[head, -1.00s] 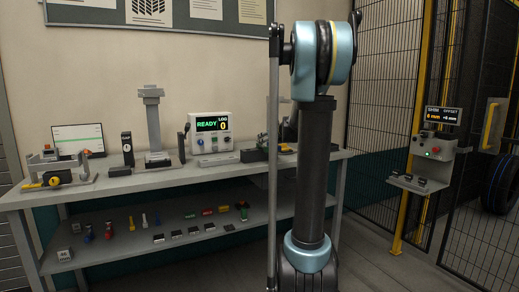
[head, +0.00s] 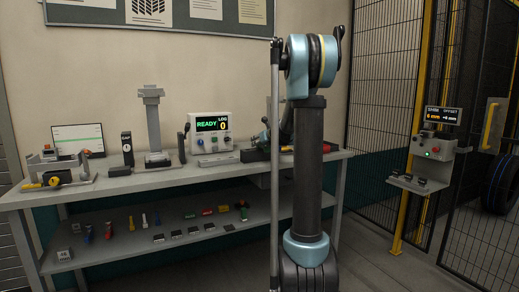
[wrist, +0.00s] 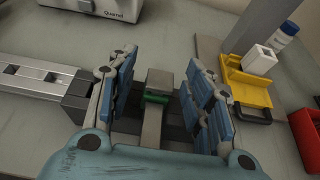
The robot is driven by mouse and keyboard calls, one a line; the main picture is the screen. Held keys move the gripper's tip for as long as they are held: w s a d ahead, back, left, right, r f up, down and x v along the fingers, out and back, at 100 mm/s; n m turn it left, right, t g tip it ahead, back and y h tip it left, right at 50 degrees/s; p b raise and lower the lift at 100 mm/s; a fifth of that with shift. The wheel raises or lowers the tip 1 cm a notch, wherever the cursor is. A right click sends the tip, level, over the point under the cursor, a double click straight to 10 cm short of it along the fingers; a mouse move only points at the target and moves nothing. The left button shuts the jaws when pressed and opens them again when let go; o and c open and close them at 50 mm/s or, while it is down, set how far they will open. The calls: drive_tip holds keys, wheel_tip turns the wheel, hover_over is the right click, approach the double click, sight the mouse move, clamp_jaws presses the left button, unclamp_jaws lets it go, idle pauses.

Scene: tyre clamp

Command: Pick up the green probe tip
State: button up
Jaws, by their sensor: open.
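In the wrist view, a small green piece (wrist: 156,98) shows between the fingers of my gripper (wrist: 162,76). It sits under or against a grey block with a flat top and looks like the green probe tip, though its shape is mostly hidden. My gripper is open, with one blue-padded finger on each side of the block and a visible gap to each. I cannot tell how far above the bench the fingertips are. In the head view, my arm hides much of the bench's right end.
In the wrist view, a yellow tray (wrist: 250,91) with a white block (wrist: 259,60) stands right of the fingers, near a red bin (wrist: 306,136). A grey rail (wrist: 35,77) lies left. The head view shows the bench's lower shelf (head: 150,250) with several small coloured parts.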

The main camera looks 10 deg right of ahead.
drive_tip(key=shift+w, duration=0.1)
clamp_jaws()
idle(0.3)
